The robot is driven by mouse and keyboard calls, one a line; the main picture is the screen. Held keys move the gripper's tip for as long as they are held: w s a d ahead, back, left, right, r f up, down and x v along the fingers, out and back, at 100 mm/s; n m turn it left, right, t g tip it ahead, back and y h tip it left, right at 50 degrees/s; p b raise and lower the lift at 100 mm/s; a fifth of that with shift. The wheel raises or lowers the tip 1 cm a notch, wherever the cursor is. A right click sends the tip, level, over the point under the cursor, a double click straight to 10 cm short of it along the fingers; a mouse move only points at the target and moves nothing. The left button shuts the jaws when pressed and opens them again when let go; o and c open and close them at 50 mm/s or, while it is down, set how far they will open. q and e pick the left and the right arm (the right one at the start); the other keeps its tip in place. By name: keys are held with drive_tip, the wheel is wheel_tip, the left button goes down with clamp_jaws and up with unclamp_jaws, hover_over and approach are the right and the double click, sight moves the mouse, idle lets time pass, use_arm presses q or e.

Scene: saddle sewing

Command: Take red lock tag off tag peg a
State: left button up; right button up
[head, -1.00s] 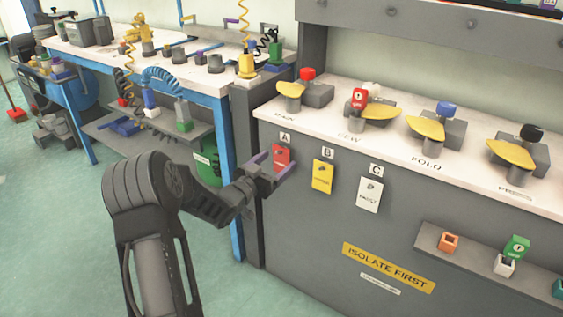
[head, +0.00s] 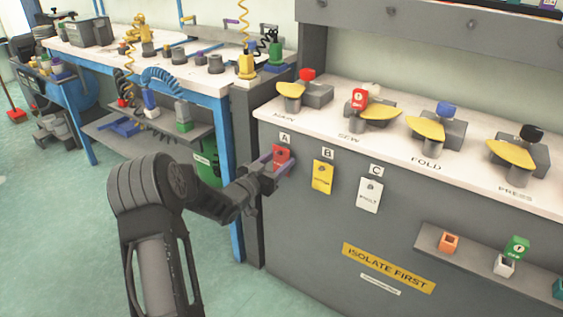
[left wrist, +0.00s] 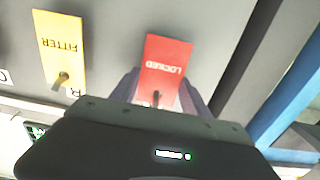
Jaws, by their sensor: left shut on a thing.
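The red lock tag (head: 281,153) hangs at the peg under the letter A on the grey bench front. In the left wrist view the red tag (left wrist: 165,68) reads LOCKED, and peg A (left wrist: 156,97) shows at its hole end. My left gripper (head: 279,162) is at the tag, with its purple-grey fingers on either side of it, shut on it. The fingers also show in the left wrist view (left wrist: 160,95). I cannot tell whether the tag has shifted along the peg. My right gripper is not in view.
A yellow tag (head: 322,177) hangs under B and a white tag (head: 369,195) under C, just right of my left gripper. A small shelf (head: 470,262) with padlocks juts out lower right. A blue table leg (head: 234,180) stands close on the left.

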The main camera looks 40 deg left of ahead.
sight(280, 155)
use_arm(q)
drive_tip(key=c, duration=0.3)
drive_tip(key=shift+s+r, duration=0.2)
drive_tip(key=shift+r, duration=0.1)
drive_tip(key=shift+s, duration=0.15)
drive_tip(key=shift+s+r, duration=0.2)
drive_tip(key=shift+s, duration=0.15)
drive_tip(key=shift+s, duration=0.1)
idle(0.4)
drive_tip(key=shift+s+r, duration=0.15)
drive_tip(key=shift+s, duration=0.7)
drive_tip(key=shift+s, duration=0.1)
